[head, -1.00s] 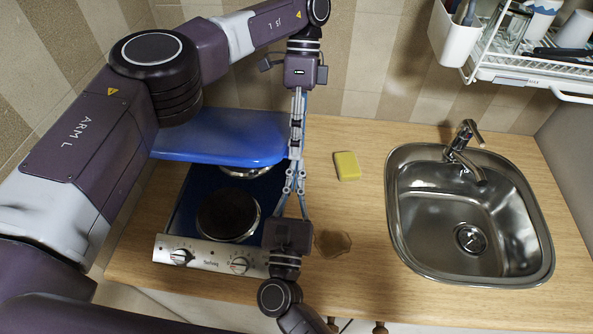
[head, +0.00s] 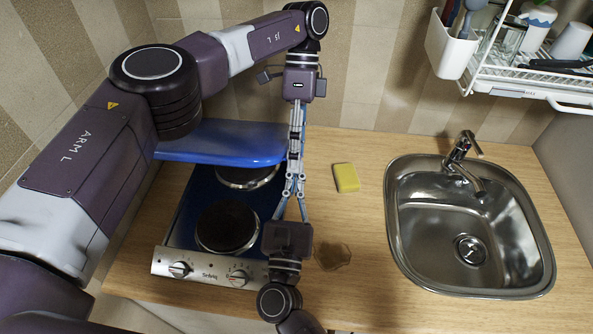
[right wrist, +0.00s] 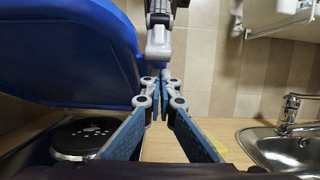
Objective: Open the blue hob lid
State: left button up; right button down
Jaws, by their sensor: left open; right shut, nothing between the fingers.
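The blue hob lid (head: 225,143) is raised and tilted above the back of the hob (head: 184,225). In the right wrist view its blue panel (right wrist: 75,50) fills the upper left. My left gripper (head: 297,130) reaches down from above, open, by the lid's right edge. My right gripper (head: 291,180) points away from the front with its fingers shut and empty, close to the lid's front right corner. The fingers of both grippers overlap in the head view, and I cannot tell which touches the lid. The right fingers (right wrist: 161,85) also show in the wrist view.
The front burner (head: 227,227) is uncovered, and the rear one (head: 246,176) shows partly under the lid. A dish rack (head: 530,75) hangs at the upper right. The tiled wall stands behind the lid.

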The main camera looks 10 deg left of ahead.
pick_arm(q)
notch_tip(320, 180, up, 10)
pick_arm(e)
jog(key=v, duration=1.2)
pick_arm(q)
jog(key=shift+f, duration=0.2)
pick_arm(e)
jog(key=shift+s+f, duration=0.1)
